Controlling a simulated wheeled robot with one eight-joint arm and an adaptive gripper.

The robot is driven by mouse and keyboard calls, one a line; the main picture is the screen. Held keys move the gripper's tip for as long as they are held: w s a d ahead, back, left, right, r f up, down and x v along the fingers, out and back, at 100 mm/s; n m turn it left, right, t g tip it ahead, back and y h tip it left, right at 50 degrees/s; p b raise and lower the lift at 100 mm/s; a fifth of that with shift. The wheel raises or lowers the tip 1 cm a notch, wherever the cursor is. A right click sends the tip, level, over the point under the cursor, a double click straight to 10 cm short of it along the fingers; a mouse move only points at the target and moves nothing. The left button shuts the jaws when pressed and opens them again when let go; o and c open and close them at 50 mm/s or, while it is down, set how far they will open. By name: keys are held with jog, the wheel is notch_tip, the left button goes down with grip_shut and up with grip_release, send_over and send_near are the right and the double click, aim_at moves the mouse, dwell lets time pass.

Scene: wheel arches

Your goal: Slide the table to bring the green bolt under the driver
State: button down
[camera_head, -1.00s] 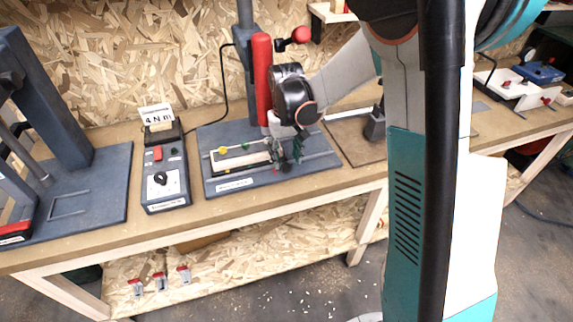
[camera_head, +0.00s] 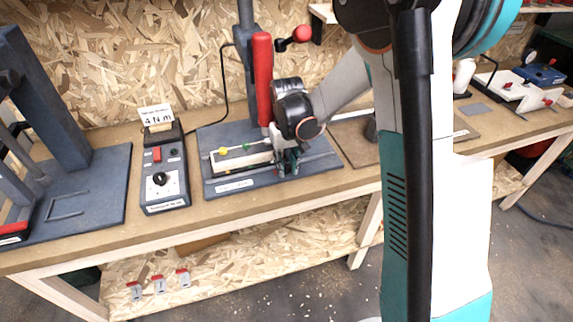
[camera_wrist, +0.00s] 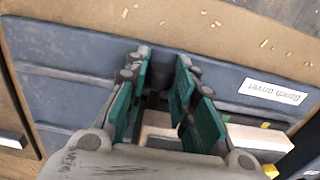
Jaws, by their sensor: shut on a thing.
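The sliding table (camera_head: 240,168) is a pale block on the dark blue base plate (camera_head: 215,134). A yellow bolt (camera_head: 223,151) and a green bolt (camera_head: 246,147) stand on its top, the green one to the right. The red driver (camera_head: 263,80) hangs upright on its column, its lower end partly behind my arm; the green bolt appears left of it. My gripper (camera_head: 288,163) is at the table's right end, pointing down. In the wrist view my gripper (camera_wrist: 163,75) has its teal fingers around a dark handle (camera_wrist: 160,68), shut on it. The handle is mostly hidden.
A control box (camera_head: 165,178) with a torque card (camera_head: 156,116) stands left of the base plate. A dark press frame (camera_head: 110,200) is farther left. A red-knobbed lever (camera_head: 301,34) juts from the driver column. The bench front edge is clear.

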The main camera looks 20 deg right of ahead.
aim_at(308, 168)
jog(key=d, duration=0.7)
jog(key=c, duration=1.3)
grip_release()
jog(key=shift+c, duration=0.2)
jog(key=shift+r, duration=0.1)
notch_tip(308, 168, up, 7)
jog(key=shift+r, duration=0.15)
